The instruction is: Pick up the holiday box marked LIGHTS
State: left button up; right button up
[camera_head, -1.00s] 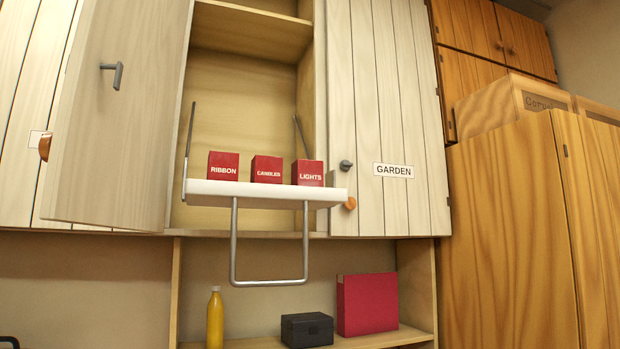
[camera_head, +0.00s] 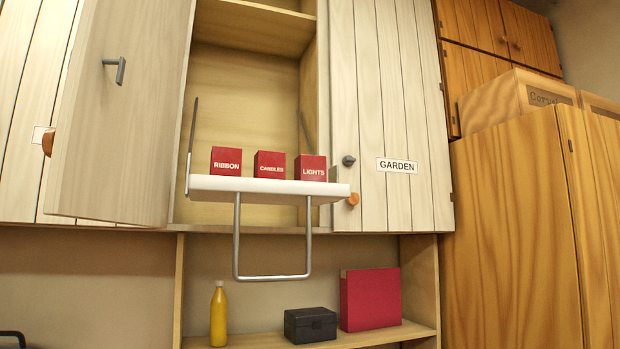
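The red box marked LIGHTS (camera_head: 311,168) stands upright at the right end of a white pull-down shelf (camera_head: 262,191). The red box marked CANDLES (camera_head: 270,166) stands in the middle, and the red box marked RIBBON (camera_head: 227,161) stands to the left. There are gaps between the boxes. The shelf hangs in front of an open cupboard, with a grey U-shaped handle (camera_head: 272,277) below it. Neither of my grippers is in view.
The cupboard's left door (camera_head: 120,110) stands open. The door marked GARDEN (camera_head: 390,120) is shut on the right. Below, a lower shelf holds a yellow bottle (camera_head: 218,315), a black box (camera_head: 310,325) and a red binder-like box (camera_head: 370,299). A tall wooden cabinet (camera_head: 520,230) stands right.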

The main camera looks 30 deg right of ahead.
aim_at(307, 168)
jog(key=i+l, duration=0.1)
jog(key=l, duration=0.4)
jog(key=i+l, duration=0.1)
jog(key=l, duration=0.45)
jog(key=i+l, duration=0.1)
jog(key=l, duration=0.4)
jog(key=i+l, duration=0.1)
jog(key=l, duration=0.45)
jog(key=k+z, duration=0.05)
